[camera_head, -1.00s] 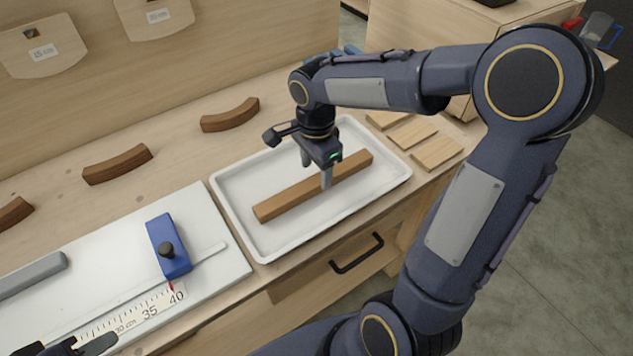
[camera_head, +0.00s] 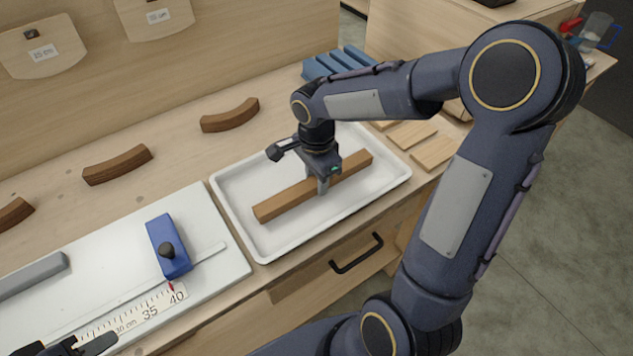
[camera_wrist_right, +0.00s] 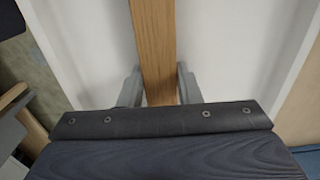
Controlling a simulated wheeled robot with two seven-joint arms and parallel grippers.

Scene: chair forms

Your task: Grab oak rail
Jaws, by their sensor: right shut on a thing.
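The oak rail (camera_head: 285,202) is a long straight brown bar lying at a slant in a white tray (camera_head: 271,252). My right gripper (camera_head: 323,188) points down over the middle of the rail, with its fingers on either side, shut on it. In the right wrist view the rail (camera_wrist_right: 154,45) runs between the two grey fingers (camera_wrist_right: 158,88). The rail appears to rest on the tray floor. Part of my left gripper (camera_head: 78,347) shows at the bottom left corner, cut off by the edge, so its jaws are unclear.
A white measuring board (camera_head: 100,250) with a blue stop block (camera_head: 168,246) lies left of the tray. Curved brown pieces (camera_head: 230,115) lie behind. Light wood slats (camera_head: 437,152) lie right of the tray, and a blue slotted rack (camera_head: 318,69) stands at the back.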

